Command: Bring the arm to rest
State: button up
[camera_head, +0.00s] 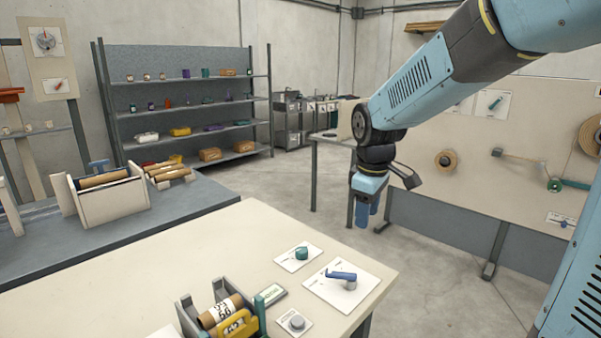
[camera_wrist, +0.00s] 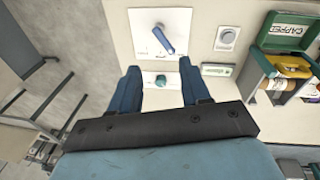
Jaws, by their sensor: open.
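My gripper (camera_head: 367,214) hangs from my blue and black arm at the right of the head view, beyond the right edge of the pale table (camera_head: 180,245). It points downward. In the wrist view its two blue fingers (camera_wrist: 162,90) are apart, with nothing between them. They hold nothing, and the table with its controls shows past their tips. A blue lever (camera_head: 341,275) on a white plate and a green knob (camera_head: 301,254) on another plate sit at the table's right end. The lever (camera_wrist: 164,40) and knob (camera_wrist: 160,80) also show in the wrist view.
A holder with a cardboard tube and yellow part (camera_head: 236,325) stands at the table's front, beside a small green display (camera_head: 270,294) and a grey round button (camera_head: 297,321). Shelves (camera_head: 188,100) stand behind. Open floor lies between.

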jog(key=s+d+r+m+t, duration=0.1)
jog(key=s+d+r+m, duration=0.1)
jog(key=s, duration=0.4)
jog(key=s+d+r+m+t, duration=0.1)
jog(key=s+d+r+m, duration=0.1)
jog(key=s+m, duration=0.3)
jog(key=s+d+r+m+t, duration=0.1)
jog(key=s+d+r+m, duration=0.1)
jog(key=s, duration=0.5)
jog(key=shift+d+r+m+t, duration=0.2)
jog(key=shift+d+m+t, duration=0.1)
jog(key=shift+d+m, duration=0.7)
jog(key=shift+s+d, duration=0.1)
